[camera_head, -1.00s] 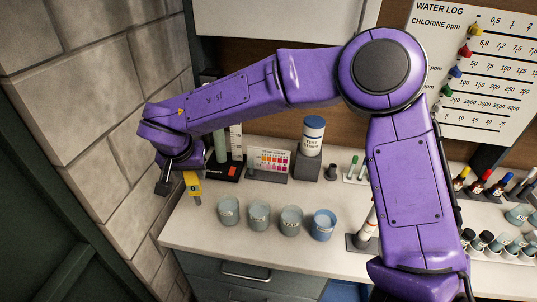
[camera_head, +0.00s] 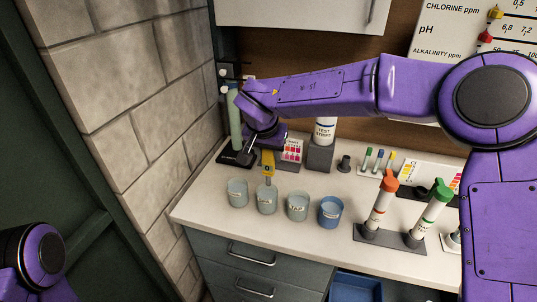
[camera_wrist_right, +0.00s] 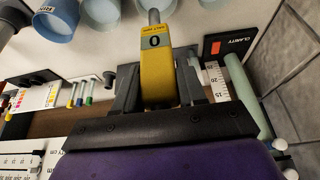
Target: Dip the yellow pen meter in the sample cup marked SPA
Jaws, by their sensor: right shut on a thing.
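The yellow pen meter (camera_head: 268,163) is upright with its tip down, in my right gripper (camera_head: 262,151). The right wrist view shows the meter (camera_wrist_right: 158,75) between the two dark fingers (camera_wrist_right: 158,88). Its grey tip is over or just inside the rim of the second cup from the left (camera_head: 267,200); I cannot tell its depth. A pale cup (camera_head: 237,193) stands left of it, a cup marked TAP (camera_head: 297,207) right of it, then a blue cup (camera_head: 330,212). I cannot read SPA clearly on any cup. My left gripper is out of view.
Behind the cups stand the clarity tube (camera_head: 234,120), a colour chart (camera_head: 291,150) and the test strips bottle (camera_head: 324,132). Two capped tubes (camera_head: 380,205) in a dark holder stand right of the cups. A block wall (camera_head: 130,130) bounds the left. The counter front is clear.

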